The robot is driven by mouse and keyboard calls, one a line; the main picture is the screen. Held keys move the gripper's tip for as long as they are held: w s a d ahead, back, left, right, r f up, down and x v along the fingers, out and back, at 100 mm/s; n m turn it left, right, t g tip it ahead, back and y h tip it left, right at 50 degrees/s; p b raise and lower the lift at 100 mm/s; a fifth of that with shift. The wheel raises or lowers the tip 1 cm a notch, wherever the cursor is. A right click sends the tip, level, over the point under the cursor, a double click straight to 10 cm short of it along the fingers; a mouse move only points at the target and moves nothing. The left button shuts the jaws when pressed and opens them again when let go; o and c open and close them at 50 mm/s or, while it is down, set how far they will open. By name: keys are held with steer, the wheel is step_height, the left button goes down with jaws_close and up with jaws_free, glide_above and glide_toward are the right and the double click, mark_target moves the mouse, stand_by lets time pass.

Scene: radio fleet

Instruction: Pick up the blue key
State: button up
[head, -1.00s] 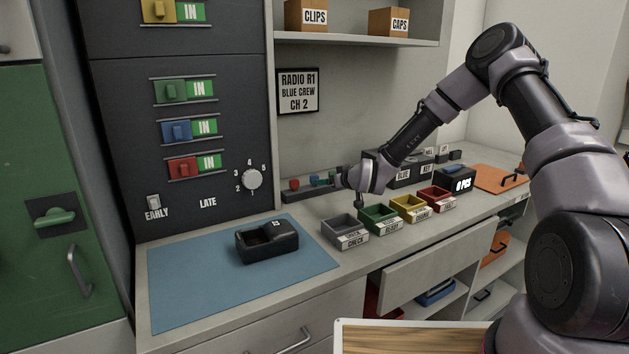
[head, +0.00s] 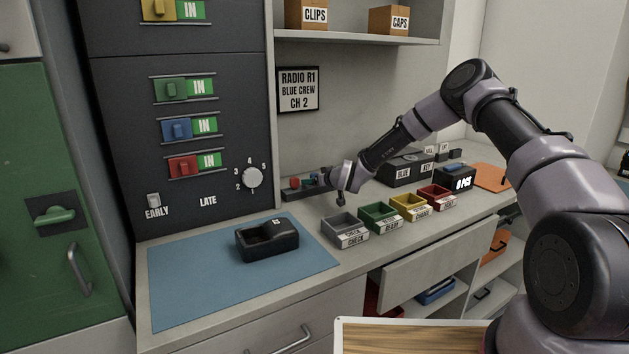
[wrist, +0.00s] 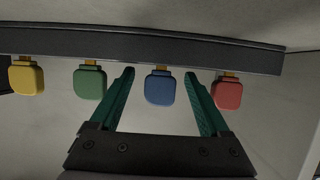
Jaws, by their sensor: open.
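My gripper (wrist: 160,76) is open, with one green finger on each side of the blue key in the picture. I see no finger touching it, and cannot tell the exact depth. In the head view my gripper (head: 341,198) is just right of the small rack (head: 291,194) on the counter. The blue key (head: 313,178) is small there, and part of the rack is hidden behind my gripper.
A red key (wrist: 227,93) is close to the right finger and a green key (wrist: 90,83) left of the left finger. A yellow key (wrist: 26,78) is farther left. Grey, green, yellow and red bins (head: 345,232) stand in front. A black cradle (head: 267,240) sits on a blue mat (head: 190,285).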

jaws_close()
steer(key=shift+r, duration=0.2)
